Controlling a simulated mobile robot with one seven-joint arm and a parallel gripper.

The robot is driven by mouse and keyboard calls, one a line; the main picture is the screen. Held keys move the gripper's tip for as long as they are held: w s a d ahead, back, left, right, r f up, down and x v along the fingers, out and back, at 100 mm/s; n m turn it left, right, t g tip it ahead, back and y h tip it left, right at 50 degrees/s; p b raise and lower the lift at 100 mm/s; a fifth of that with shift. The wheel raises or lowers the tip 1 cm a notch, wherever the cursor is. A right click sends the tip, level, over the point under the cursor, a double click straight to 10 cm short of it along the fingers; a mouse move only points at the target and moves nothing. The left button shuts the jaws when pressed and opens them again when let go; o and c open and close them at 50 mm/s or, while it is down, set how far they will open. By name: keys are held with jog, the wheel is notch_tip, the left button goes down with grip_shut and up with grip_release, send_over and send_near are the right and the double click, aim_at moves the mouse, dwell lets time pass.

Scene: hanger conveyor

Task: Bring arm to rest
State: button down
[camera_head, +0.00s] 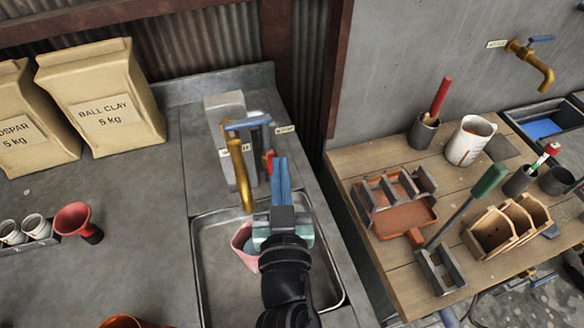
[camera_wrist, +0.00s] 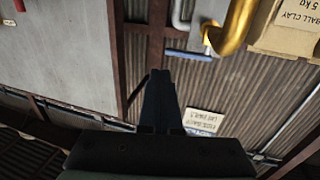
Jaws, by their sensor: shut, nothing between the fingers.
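My gripper (camera_head: 281,163) is over the sink, with its blue fingers together and nothing between them. In the wrist view the dark fingers (camera_wrist: 159,76) also lie close together against the corrugated wall. A brass tap (camera_head: 236,170) with a blue lever stands just left of the fingers; in the wrist view the brass spout (camera_wrist: 236,28) shows at the top right. A pink cup (camera_head: 240,238) sits in the sink below the tap, partly hidden behind my gripper. I cannot tell from these views whether the fingers touch the tap's lever.
The metal sink (camera_head: 208,305) lies under my arm. Ball clay bag (camera_head: 110,95) and red funnel (camera_head: 74,218) stand on the left counter. On the right, a wooden bench (camera_head: 350,158) holds tools, cups and a wooden rack (camera_head: 497,232). A second brass tap (camera_head: 535,68) is on the right wall.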

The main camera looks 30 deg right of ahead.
jog(key=s+b, duration=0.1)
jog(key=s, duration=0.1)
jog(key=s+a, duration=0.1)
jog(key=s, duration=0.1)
jog(key=shift+s+a+f+b, duration=0.1)
jog(key=shift+s+b, duration=0.25)
jog(key=w+a+r+t, duration=0.2)
jog(key=w+r, duration=0.1)
jog(key=r, duration=0.3)
jog(key=w+a+r+t, duration=0.1)
jog(key=w+a+r, duration=0.15)
jog(key=r, duration=0.45)
jog(key=s+a+r+n+t+y, duration=0.1)
jog(key=a+r+n+t+y, duration=0.2)
jog(key=r, duration=1.1)
jog(key=s+a+r+n+t+y, duration=0.2)
jog(key=a+r+t+y, duration=0.3)
jog(key=r, duration=1)
jog(key=a, duration=0.3)
jog(key=shift+s+a+n+t+y, duration=0.2)
jog(key=shift+n+t+y, duration=0.1)
jog(key=shift+n+y, duration=0.1)
